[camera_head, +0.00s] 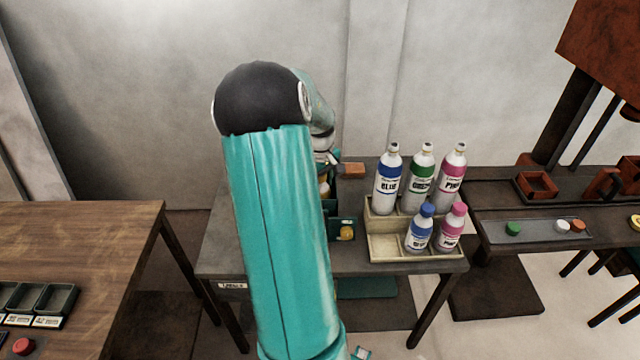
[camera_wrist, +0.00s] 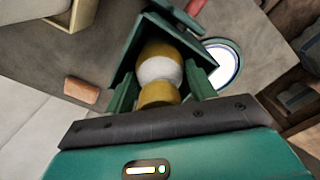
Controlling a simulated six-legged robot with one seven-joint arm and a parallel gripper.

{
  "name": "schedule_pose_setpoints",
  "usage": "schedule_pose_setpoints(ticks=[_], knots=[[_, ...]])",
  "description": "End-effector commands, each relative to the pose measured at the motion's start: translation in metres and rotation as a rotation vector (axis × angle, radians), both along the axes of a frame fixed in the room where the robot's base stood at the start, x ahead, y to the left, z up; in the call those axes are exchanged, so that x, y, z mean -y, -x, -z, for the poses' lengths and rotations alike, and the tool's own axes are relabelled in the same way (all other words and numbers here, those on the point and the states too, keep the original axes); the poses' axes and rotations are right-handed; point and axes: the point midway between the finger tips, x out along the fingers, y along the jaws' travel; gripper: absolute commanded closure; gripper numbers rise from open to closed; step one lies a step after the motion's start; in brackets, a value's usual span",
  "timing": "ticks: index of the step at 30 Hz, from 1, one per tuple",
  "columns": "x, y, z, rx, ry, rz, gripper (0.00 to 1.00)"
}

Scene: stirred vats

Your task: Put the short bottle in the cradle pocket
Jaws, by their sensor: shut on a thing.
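My gripper (camera_wrist: 162,92) is shut on a small amber-yellow bottle with a white band (camera_wrist: 160,70). The dark green walls of a square pocket (camera_wrist: 122,62) surround the bottle in the wrist view. I cannot tell whether its base rests on the pocket floor. In the head view my arm hides most of the gripper and the pocket; a sliver of the amber bottle (camera_head: 324,187) shows beside the arm.
A cream rack (camera_head: 386,246) with tall and short labelled bottles stands right of my arm. A green bin (camera_head: 333,236) holding a yellow thing is nearer. An orange block (camera_head: 354,170) lies behind; a white, blue-rimmed disc (camera_wrist: 230,62) lies beside the pocket.

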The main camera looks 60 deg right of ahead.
Motion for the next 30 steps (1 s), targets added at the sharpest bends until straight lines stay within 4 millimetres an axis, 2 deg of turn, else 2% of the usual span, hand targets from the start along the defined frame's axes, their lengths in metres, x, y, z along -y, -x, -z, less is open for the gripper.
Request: schedule_pose_setpoints(ticks=[8,9,10,18,22,26,30], knots=[[0.001,0.0,0.002,0.001,0.001,0.001,0.96],[0.0,0.0,0.002,0.0,0.0,0.001,0.39],[0.0,0.0,0.002,0.0,0.0,0.001,0.36],[0.0,0.0,0.001,0.0,0.0,0.0,0.36],[0.001,0.0,-0.006,0.002,0.003,0.0,0.36],[0.001,0.0,-0.026,0.003,0.004,-0.001,0.36],[0.001,0.0,-0.057,0.004,0.004,0.0,0.36]])
